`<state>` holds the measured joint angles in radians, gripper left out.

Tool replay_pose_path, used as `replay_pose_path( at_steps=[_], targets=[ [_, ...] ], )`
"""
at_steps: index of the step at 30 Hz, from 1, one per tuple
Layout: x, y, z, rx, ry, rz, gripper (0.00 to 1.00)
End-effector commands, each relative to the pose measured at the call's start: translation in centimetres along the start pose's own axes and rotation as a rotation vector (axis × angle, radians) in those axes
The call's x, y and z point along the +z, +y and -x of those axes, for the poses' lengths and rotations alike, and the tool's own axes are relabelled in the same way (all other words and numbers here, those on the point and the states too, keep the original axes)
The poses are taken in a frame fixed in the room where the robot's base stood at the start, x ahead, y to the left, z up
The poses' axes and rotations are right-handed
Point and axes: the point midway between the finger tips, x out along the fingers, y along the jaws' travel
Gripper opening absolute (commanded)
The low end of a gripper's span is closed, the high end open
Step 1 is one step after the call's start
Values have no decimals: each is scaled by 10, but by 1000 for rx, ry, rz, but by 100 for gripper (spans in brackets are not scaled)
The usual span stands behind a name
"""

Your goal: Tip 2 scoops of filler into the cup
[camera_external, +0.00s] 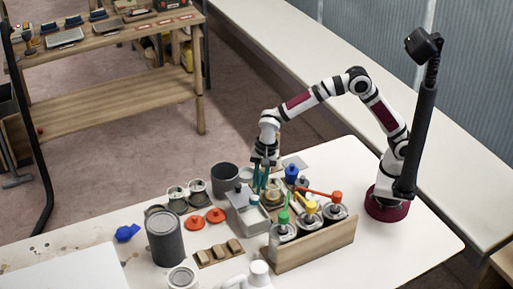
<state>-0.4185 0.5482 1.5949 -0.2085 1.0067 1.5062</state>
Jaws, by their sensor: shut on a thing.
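My gripper (261,184) points down over the crowded middle of the white table. Its teal fingers are closed on a thin thing that looks like the scoop, small and mostly hidden by the fingers. A grey rectangular tub (247,216), which may hold the filler, stands just below and left of the fingers. A small pale cup-like vessel (273,194) stands just right of them, partly hidden. A dark grey open cup (225,179) stands to the left. I cannot tell which vessel is the task's cup, nor whether the scoop holds filler.
A wooden rack (314,244) with several jars and coloured-handled tools stands at front right. Orange lids (205,219), small open tins (178,199), a large grey can (164,237) and a blue object (127,232) lie to the left.

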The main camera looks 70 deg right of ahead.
Motion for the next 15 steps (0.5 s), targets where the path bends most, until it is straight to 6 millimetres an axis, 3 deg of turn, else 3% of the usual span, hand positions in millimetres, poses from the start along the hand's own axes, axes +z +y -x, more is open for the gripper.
replay_pose_path(
  at_steps=[6,9,12,15],
  targets=[
    [-79,25,14,1,1,-7,0],
    [-108,40,19,-1,0,-7,0],
    [-122,50,21,1,6,-1,0],
    [-120,51,21,26,55,11,0]
  ],
)
